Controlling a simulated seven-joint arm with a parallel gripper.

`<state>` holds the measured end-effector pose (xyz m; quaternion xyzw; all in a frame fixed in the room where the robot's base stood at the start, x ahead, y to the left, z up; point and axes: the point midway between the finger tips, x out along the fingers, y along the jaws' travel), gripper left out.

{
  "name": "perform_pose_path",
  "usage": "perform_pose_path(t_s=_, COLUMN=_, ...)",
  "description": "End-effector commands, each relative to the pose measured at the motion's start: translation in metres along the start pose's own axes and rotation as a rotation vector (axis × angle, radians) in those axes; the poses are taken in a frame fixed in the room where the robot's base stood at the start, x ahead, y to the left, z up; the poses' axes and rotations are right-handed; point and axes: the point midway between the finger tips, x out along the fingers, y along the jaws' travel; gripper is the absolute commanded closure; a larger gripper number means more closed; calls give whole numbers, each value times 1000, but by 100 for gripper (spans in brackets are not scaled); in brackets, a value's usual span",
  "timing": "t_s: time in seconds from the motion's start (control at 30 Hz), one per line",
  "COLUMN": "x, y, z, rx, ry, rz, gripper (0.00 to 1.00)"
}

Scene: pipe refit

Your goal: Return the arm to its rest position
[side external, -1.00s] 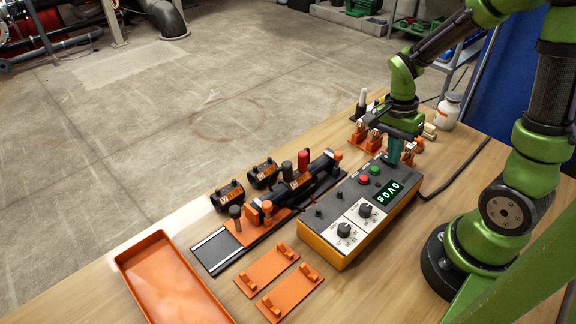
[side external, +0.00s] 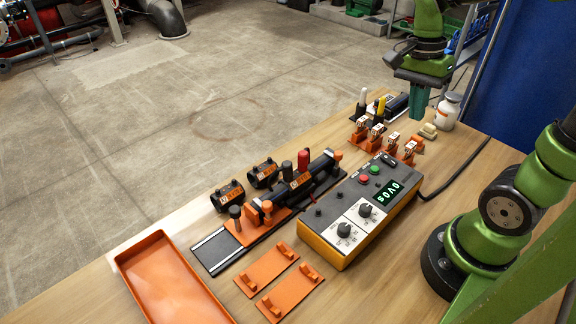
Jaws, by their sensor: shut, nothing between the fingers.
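My gripper (side external: 418,103) shows at the upper right in the side external view, raised above the far end of the table. Its teal fingers point down and are shut with nothing between them. They appear apart from everything on the table. The control box (side external: 350,225) with its lit green display, dials and buttons stands below and nearer the camera. The upper part of my arm is cut off by the top edge of the picture.
An orange rack (side external: 360,134) with several clips and a white bottle (side external: 446,111) stand near my gripper. A clamped pipe fixture (side external: 290,190), two black couplings (side external: 228,195), two orange holders (side external: 267,268) and an orange tray (side external: 170,285) occupy the nearer table. Bare wood (side external: 400,275) shows right of the box.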

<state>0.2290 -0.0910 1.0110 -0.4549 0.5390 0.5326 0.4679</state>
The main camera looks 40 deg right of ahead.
Motion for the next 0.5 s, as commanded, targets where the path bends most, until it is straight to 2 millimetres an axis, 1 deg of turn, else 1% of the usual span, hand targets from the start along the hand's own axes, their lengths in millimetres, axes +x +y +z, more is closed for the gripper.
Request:
perform_pose_path(t_s=0.13, x=-7, y=0, z=-1, rx=-48, ry=6, rz=-12, gripper=100)
perform_pose_path(t_s=0.2, x=-4, y=-5, z=0, rx=-136, ry=7, rz=-39, gripper=100)
perform_pose_path(t_s=0.27, x=-1, y=-9, z=6, rx=-254, ry=9, rz=-87, gripper=100)
perform_pose_path(t_s=0.37, x=-3, y=-16, z=30, rx=-528, ry=38, rz=-239, gripper=100)
perform_pose_path(t_s=0.4, x=-7, y=-18, z=42, rx=-646, ry=61, rz=-315, gripper=100)
perform_pose_path(t_s=0.5, x=-17, y=-18, z=72, rx=-894, ry=142, rz=-489, gripper=100)
